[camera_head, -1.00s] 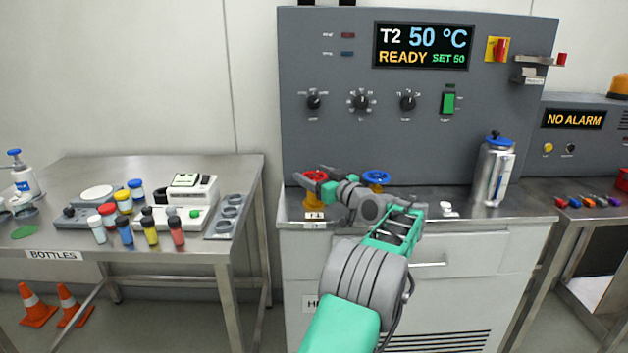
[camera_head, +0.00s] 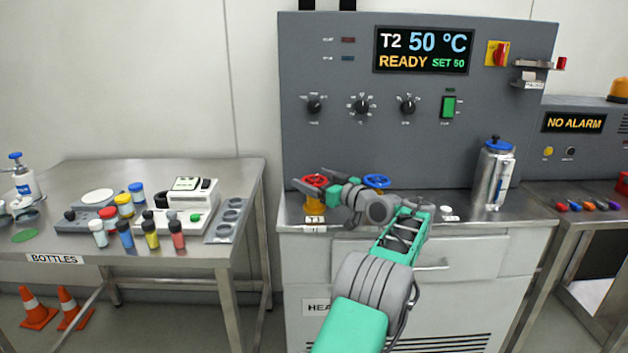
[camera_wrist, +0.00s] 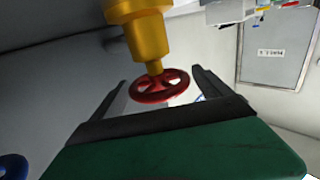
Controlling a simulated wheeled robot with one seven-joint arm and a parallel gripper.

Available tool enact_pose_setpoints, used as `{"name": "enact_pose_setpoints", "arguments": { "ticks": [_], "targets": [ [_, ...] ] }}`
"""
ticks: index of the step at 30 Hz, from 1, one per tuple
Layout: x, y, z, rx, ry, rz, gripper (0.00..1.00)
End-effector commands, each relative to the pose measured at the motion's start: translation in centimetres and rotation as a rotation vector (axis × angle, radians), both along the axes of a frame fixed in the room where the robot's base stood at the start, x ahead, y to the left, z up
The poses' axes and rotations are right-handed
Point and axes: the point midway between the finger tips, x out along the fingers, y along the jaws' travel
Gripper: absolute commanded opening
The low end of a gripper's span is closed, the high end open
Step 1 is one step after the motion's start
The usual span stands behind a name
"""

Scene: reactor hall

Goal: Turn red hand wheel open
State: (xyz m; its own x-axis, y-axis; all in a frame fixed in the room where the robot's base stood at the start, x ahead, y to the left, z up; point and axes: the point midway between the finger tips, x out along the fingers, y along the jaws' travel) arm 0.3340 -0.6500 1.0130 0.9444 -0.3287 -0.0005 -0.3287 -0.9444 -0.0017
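The red hand wheel (camera_head: 316,180) sits on a yellow valve body (camera_head: 313,203) at the left front of the grey console's bench. My gripper (camera_head: 309,177) reaches in from the right, its two fingers apart at the wheel. In the wrist view the red wheel (camera_wrist: 158,97) appears below the yellow stem (camera_wrist: 150,40), between the spread fingertips of my gripper (camera_wrist: 161,86). The gripper is open. I cannot tell whether either finger touches the rim.
A blue hand wheel (camera_head: 377,181) stands close by on the right, just behind my gripper. A silver canister (camera_head: 493,178) with a blue lid stands farther right. The console panel (camera_head: 420,145) rises behind the wheels. A bottle table (camera_head: 170,170) is at left.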

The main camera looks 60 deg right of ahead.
Motion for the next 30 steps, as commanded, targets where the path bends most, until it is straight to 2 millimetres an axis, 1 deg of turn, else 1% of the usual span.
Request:
{"name": "enact_pose_setpoints", "arguments": {
  "ticks": [8,10,14,18,21,24,30],
  "targets": [
    [0.0,0.0,0.1,-0.001,0.0,0.0,0.94],
    [-0.4,0.1,0.0,-0.001,0.0,-0.001,0.94],
    [-2.5,0.7,0.0,0.0,-0.001,-0.004,0.94],
    [-5.2,1.7,0.0,0.0,0.0,-0.003,0.94],
    [-6.7,2.3,0.0,-0.001,0.0,-0.001,0.94],
    [-7.3,2.5,0.0,-0.001,0.0,-0.001,0.94],
    [-7.4,2.6,0.0,-0.001,0.0,0.001,0.94]
  ]
}}
